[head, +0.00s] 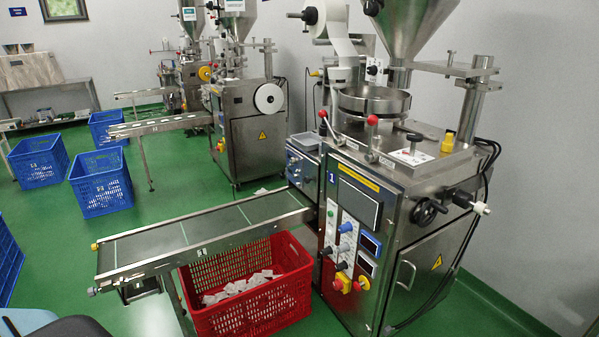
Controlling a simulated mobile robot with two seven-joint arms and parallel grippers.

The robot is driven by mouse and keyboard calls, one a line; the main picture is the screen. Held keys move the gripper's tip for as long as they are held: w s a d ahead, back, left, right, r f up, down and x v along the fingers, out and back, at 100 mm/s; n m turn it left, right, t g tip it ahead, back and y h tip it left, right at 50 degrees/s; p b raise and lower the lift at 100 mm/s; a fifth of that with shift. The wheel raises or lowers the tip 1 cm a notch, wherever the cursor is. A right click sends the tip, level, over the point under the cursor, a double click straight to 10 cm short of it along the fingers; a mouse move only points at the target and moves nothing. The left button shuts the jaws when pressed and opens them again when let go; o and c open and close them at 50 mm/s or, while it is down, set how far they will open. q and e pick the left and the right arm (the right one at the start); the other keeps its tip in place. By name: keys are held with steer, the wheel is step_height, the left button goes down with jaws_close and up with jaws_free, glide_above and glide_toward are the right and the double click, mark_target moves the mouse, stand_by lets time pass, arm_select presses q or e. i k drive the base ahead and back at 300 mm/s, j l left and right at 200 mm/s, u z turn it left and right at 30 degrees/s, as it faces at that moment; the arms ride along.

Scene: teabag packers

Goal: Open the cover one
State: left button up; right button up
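The near packing machine (345,195) stands at the right and carries a blue label with the number 1. The door looks shut. A flat plate (411,156) with a black knob lies on the machine's top. No part is marked as the cover, so I cannot tell which one is meant. Neither of my grippers is in view.
A conveyor (200,235) runs left from the machine. A red crate (250,318) with several teabags stands under it. Blue crates (101,183) stand on the green floor at the left. A similar machine (245,130) stands behind. Dark and blue-grey shapes at bottom left are unclear.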

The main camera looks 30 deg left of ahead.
mark_target(302, 171)
steer(key=i+j+u, duration=0.1)
steer(key=i+j, duration=1.9)
